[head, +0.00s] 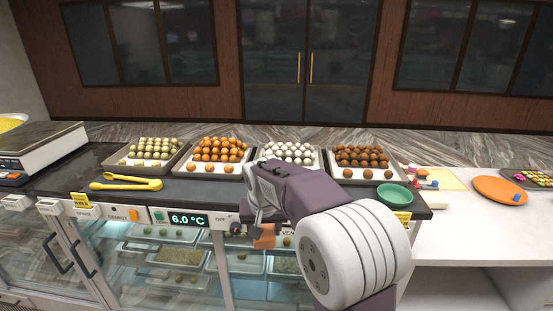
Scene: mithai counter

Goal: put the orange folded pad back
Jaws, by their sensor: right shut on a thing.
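The orange folded pad (264,239) is held by my right gripper (258,222), which is shut on it. The pad hangs below the jaws, in front of the glass display case, near the right end of the control strip. My right arm comes in from the lower right and hides part of the counter and case behind it. My left gripper is not in view.
On the dark counter stand several trays of sweets (228,166), yellow tongs (127,184) and a green bowl (394,195). A weighing scale (40,148) is at the left. An orange plate (490,187) lies on the white counter (460,225) at the right.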

